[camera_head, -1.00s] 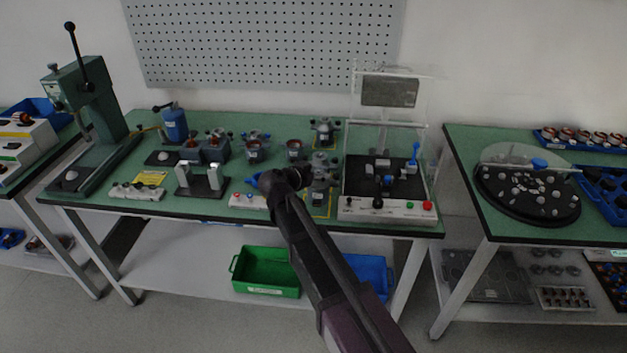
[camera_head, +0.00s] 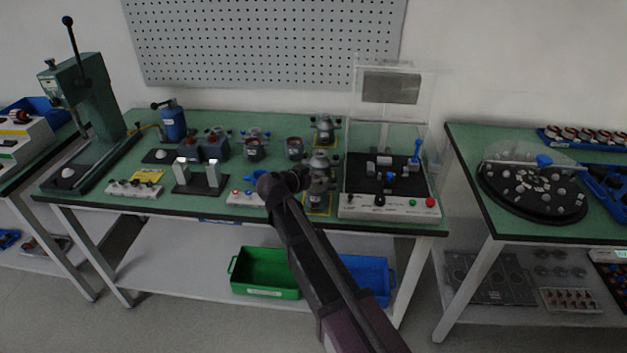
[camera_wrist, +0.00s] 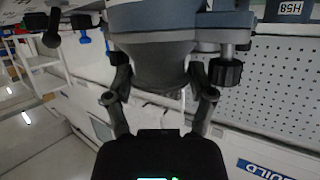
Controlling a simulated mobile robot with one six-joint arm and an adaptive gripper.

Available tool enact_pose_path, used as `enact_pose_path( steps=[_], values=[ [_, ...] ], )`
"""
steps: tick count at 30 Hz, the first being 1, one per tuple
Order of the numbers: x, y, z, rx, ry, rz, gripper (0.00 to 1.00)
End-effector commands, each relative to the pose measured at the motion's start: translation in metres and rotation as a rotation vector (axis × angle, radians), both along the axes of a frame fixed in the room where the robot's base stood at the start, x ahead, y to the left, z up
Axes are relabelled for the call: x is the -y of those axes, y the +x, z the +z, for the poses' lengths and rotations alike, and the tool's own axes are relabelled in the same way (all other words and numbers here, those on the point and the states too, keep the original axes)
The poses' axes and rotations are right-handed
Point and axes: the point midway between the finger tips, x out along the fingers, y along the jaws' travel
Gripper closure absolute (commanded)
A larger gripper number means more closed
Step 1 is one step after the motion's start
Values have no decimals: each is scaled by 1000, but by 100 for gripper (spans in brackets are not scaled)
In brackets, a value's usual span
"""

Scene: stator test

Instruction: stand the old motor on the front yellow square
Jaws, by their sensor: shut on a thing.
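The old motor, a grey round body with side knobs (camera_head: 319,168), is at the front right of the green bench. My gripper (camera_head: 304,179) reaches it from the front left. In the wrist view, my gripper's two fingers (camera_wrist: 162,98) are shut on the narrowing grey lower body of the motor (camera_wrist: 160,68). The motor looks upright, over the front yellow square (camera_head: 318,211). The square is partly covered by the motor and dark shapes below it. I cannot tell whether the motor touches the square.
Another grey motor (camera_head: 324,128) stands on the back yellow square. Two smaller round units (camera_head: 254,147) (camera_head: 294,148) stand to the left. A test station with a clear raised guard (camera_head: 388,133) is close on the right. A grey fixture with two white-topped posts (camera_head: 200,176) is further left.

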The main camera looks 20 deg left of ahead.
Motion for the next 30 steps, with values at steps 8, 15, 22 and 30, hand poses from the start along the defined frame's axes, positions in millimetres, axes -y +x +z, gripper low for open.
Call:
enact_pose_path(
  steps=[8, 15, 22, 30],
  values=[
    [0, 0, 0, 2, -2, 0, 90],
    [0, 0, -3, 0, 0, 0, 21],
    [0, 0, -2, 0, 0, -1, 0],
    [0, 0, -2, 0, 0, 0, 0]
  ],
)
